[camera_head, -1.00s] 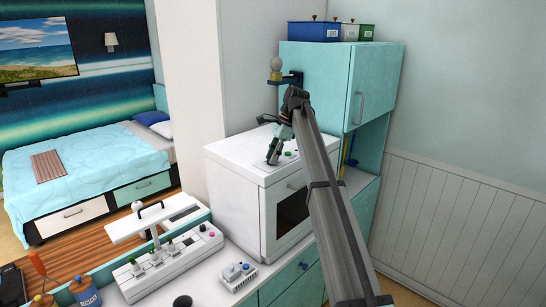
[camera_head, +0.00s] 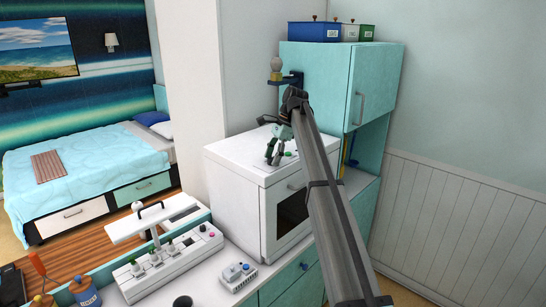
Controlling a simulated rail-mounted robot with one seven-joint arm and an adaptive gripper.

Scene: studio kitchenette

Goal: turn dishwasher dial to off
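A white box-shaped appliance (camera_head: 237,200) with a dark front window (camera_head: 293,212) stands on the counter; it looks like the dishwasher. My gripper (camera_head: 273,162) points down at the top of the appliance, just left of the green control. Its fingers look spread apart, with nothing seen between them. I cannot tell whether the fingertips touch the surface. The dial itself is not clear; the gripper and arm hide part of the top.
A teal cabinet (camera_head: 314,85) with canisters (camera_head: 314,32) on top stands behind. A wall bracket (camera_head: 285,80) holds a pale round object above the appliance. A white device with several knobs (camera_head: 165,265) and a small white box (camera_head: 237,275) sit on the near counter.

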